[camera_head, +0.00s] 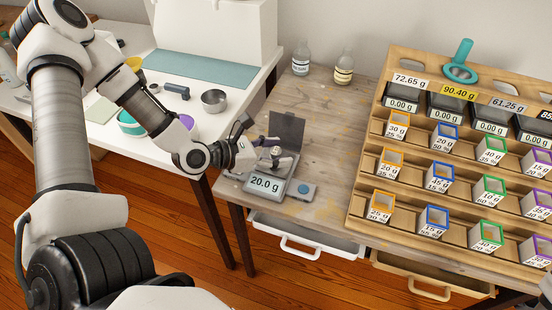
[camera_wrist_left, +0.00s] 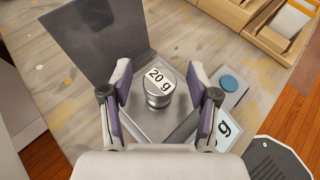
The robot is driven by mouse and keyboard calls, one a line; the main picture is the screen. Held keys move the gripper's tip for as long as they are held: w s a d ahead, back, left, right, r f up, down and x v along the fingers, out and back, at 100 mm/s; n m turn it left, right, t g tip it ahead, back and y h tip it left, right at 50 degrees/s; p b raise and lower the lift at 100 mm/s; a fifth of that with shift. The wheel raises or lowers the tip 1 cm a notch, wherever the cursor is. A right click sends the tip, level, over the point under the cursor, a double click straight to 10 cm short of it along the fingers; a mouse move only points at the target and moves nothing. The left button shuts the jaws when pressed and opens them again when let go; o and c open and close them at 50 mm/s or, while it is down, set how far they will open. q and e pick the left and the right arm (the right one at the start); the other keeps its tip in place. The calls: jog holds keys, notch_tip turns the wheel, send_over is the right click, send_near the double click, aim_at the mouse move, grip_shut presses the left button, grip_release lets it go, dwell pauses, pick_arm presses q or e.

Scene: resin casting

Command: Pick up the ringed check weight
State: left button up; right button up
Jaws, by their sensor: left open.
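The check weight (camera_wrist_left: 159,98) is a small silver cylinder with a white "20 g" label on top, and a groove shows round its side. It stands upright on the pan of a small scale and shows small in the head view (camera_head: 276,152). The scale (camera_head: 258,186) reads "20.0 g" and has a raised dark lid (camera_head: 287,128). My left gripper (camera_wrist_left: 159,70) is open, with one purple-padded finger on each side of the weight. Gaps show between the pads and the weight. My right gripper is not in view.
A wooden rack (camera_head: 365,190) with small scales and coloured-rim boxes stands to the right. Two small bottles (camera_head: 301,62) (camera_head: 344,68) stand behind on the worn wooden table (camera_head: 320,130). A white table (camera_head: 190,75) with a grey cup (camera_head: 214,100) is at left.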

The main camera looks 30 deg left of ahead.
pick_arm(q)
jog(key=c, duration=0.9)
jog(key=shift+r, duration=0.1)
jog(key=shift+c, duration=0.6)
